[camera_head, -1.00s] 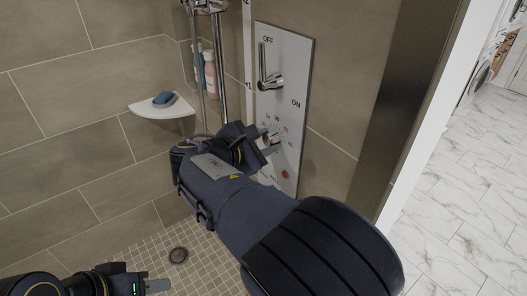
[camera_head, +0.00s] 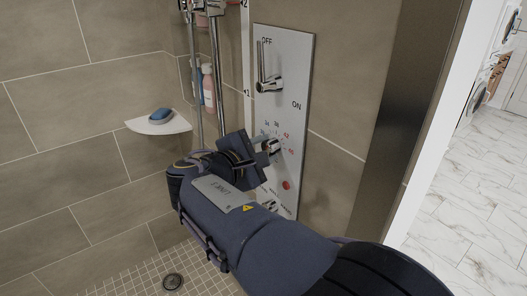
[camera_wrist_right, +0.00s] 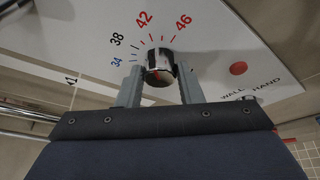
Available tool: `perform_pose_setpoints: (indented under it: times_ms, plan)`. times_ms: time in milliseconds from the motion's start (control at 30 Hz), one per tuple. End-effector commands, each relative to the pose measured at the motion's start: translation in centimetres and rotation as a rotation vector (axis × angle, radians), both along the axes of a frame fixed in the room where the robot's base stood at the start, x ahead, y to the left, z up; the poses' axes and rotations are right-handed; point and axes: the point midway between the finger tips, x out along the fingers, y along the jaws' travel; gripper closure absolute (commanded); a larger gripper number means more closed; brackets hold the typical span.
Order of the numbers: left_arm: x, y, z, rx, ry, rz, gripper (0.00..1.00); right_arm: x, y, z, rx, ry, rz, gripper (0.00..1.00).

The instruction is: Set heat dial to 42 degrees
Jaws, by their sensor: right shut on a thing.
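The heat dial (camera_head: 275,146) is a chrome knob on the white shower panel (camera_head: 301,75), below the OFF/ON lever (camera_head: 268,82). In the right wrist view the dial (camera_wrist_right: 160,62) sits under the printed numbers 34, 38, 42 and 46. My right gripper (camera_head: 267,150) reaches it from the front left. In the right wrist view its two fingers (camera_wrist_right: 160,80) stand on either side of the knob and are shut on it. The dial's exact setting cannot be read. My left gripper is out of view.
A red dot (camera_head: 286,185) and a WALL/HAND control (camera_head: 268,206) are lower on the panel. A corner shelf (camera_head: 158,124) holds a blue soap (camera_head: 161,114). Bottles (camera_head: 208,86) and vertical chrome pipes stand left of the panel. The tiled floor has a drain (camera_head: 173,281).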

Motion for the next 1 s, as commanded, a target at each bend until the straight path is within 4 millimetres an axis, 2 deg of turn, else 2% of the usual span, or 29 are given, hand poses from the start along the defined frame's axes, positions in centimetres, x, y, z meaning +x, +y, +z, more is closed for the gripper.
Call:
perform_pose_setpoints:
  times_ms: [100, 133, 300, 633, 1000]
  plan:
    - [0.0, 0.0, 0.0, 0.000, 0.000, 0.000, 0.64, 0.0, 0.0, -0.1, 0.000, 0.001, 0.001, 0.90]
    - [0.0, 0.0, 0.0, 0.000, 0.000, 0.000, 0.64, 0.0, 0.0, -0.1, 0.000, 0.001, 0.001, 0.64]
    - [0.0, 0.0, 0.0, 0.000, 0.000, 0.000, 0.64, 0.0, 0.0, 0.0, 0.000, 0.001, 0.001, 0.45]
    - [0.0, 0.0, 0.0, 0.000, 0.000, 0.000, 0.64, -0.4, 0.4, 0.1, -0.001, 0.000, 0.002, 0.45]
    - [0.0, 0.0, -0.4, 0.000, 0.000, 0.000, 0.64, -5.1, 3.6, 1.3, 0.000, 0.001, 0.002, 0.45]
